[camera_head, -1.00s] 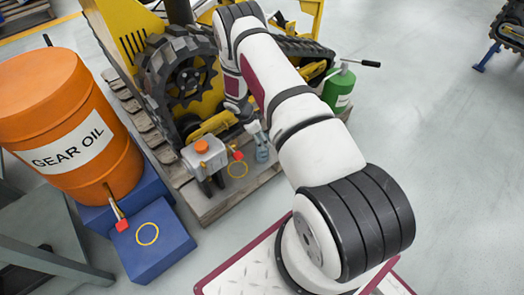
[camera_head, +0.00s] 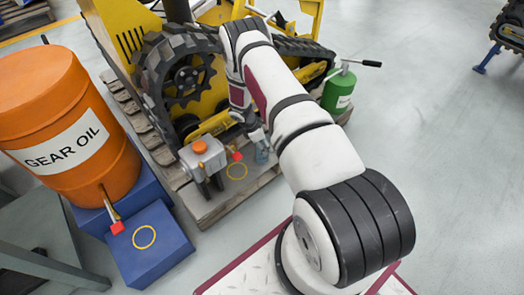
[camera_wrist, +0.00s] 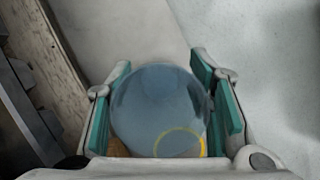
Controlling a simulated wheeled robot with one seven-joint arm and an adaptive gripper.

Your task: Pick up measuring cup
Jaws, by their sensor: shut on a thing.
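The measuring cup (camera_head: 262,155) is a clear, bluish vessel near the front edge of the wooden pallet. In the wrist view the cup (camera_wrist: 158,95) is a round, see-through shape filling the space between the two green-padded fingers. My gripper (camera_wrist: 163,110) is shut on it, one pad at each side. In the head view my gripper (camera_head: 258,136) reaches down onto the cup from above, partly hidden by my arm. I cannot tell whether the cup's base touches the pallet.
The tracked carrier (camera_head: 185,80) is behind. A green can (camera_head: 338,92) stands right. An orange drum (camera_head: 65,125) sits on blue blocks.

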